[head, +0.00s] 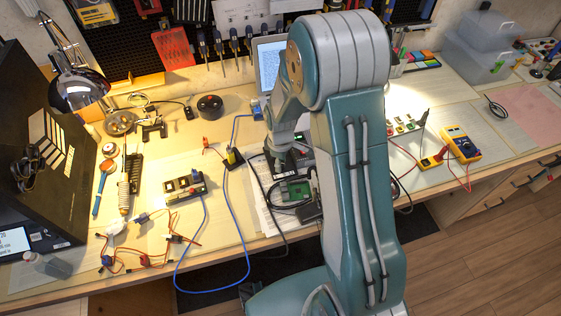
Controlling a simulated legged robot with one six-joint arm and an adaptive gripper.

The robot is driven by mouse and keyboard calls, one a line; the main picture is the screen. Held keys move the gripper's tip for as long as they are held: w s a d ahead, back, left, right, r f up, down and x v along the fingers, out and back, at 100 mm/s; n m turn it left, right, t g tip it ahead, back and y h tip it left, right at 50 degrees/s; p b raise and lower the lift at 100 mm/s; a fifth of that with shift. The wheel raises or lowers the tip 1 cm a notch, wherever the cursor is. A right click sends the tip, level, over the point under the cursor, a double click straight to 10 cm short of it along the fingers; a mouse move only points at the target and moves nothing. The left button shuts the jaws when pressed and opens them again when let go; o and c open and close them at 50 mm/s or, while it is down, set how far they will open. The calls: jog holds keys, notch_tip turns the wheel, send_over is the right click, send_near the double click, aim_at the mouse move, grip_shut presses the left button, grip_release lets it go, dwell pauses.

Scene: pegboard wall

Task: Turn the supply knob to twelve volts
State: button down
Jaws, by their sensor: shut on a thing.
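My gripper (281,158) points down at the middle of the bench, over a dark unit (258,168) that shows only in part behind my arm. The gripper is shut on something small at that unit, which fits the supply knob. The knob itself, its pointer and its voltage marks are hidden by the gripper and arm, so its setting cannot be read.
A green circuit board (297,190) and black cables lie just in front of the gripper. A small black module (184,187) with a blue cable sits to the left. A yellow multimeter (460,143) lies to the right. A desk lamp (76,88) stands at the left.

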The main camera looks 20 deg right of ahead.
jog(key=c, duration=0.7)
grip_release()
jog(key=shift+w+r, duration=0.1)
jog(key=shift+w, duration=0.1)
jog(key=shift+a+r, duration=0.1)
jog(key=shift+r, duration=5.75)
jog(key=s+r+m+t, duration=0.2)
jog(key=s+r+m, duration=0.1)
jog(key=s+r, duration=0.2)
jog(key=s+r+m+t, duration=0.1)
jog(key=s+r+m, duration=0.3)
jog(key=s, duration=0.5)
jog(key=s+r+m+t, duration=0.2)
jog(key=s+r+m, duration=0.1)
jog(key=s+r, duration=0.4)
jog(key=shift+s+r+m+t, duration=0.15)
jog(key=shift+r+m+t, duration=0.15)
jog(key=shift+r, duration=0.35)
